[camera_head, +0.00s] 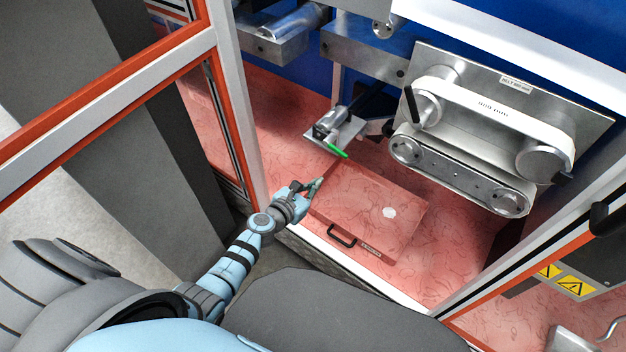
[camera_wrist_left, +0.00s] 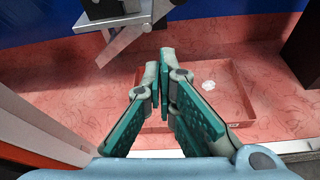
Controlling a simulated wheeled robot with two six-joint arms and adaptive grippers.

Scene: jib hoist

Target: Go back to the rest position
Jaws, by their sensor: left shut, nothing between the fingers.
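My left gripper (camera_head: 314,187) is shut and empty. In the head view it is over the left edge of a red tray-like case (camera_head: 405,213) with a black handle. In the left wrist view its green-padded fingers (camera_wrist_left: 164,62) come together in front of the same red case (camera_wrist_left: 238,88); whether they touch it I cannot tell. My right gripper is not in view.
A grey metal bracket with a green-tipped lever (camera_head: 336,150) is just beyond my left gripper. A belt unit (camera_head: 490,100) is at the right. A white-and-orange door frame (camera_head: 232,95) stands close to the left of my left arm. A black handle (camera_head: 342,236) is on the case's front.

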